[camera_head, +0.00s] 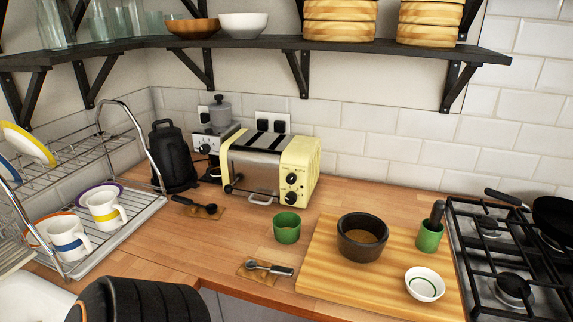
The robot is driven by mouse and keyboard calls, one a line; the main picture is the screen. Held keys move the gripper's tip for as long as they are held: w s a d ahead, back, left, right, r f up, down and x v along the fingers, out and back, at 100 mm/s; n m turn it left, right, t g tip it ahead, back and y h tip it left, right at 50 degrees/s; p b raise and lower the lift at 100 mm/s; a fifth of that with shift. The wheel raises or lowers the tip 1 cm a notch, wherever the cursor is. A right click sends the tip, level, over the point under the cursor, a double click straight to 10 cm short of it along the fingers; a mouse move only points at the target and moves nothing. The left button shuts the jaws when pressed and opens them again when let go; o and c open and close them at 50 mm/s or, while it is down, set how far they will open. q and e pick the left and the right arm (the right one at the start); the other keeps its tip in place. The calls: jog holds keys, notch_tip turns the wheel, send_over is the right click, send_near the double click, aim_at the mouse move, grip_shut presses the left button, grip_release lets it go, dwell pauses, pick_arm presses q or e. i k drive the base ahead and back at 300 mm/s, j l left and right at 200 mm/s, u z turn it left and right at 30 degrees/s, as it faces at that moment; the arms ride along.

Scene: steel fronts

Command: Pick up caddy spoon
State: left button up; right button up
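Two small scoop-like spoons lie on the wooden counter, and I cannot tell which is the caddy spoon. One spoon (268,268), with a dark, metal-tipped handle and a small metallic bowl, lies on a small wooden rest near the front edge. The other spoon (195,204), dark with a round black bowl, lies on a similar rest left of the toaster. Both lie free, with nothing on top of them.
A cream toaster (268,166) stands behind the spoons. A green cup (287,228) is close to the front spoon. A wooden board (388,294) carries a dark bowl (362,237) and a white bowl (425,284). A dish rack (130,232) stands left; a gas hob (510,262) is right.

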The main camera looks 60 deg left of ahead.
aim_at(252, 264)
jog(key=u, duration=1.95)
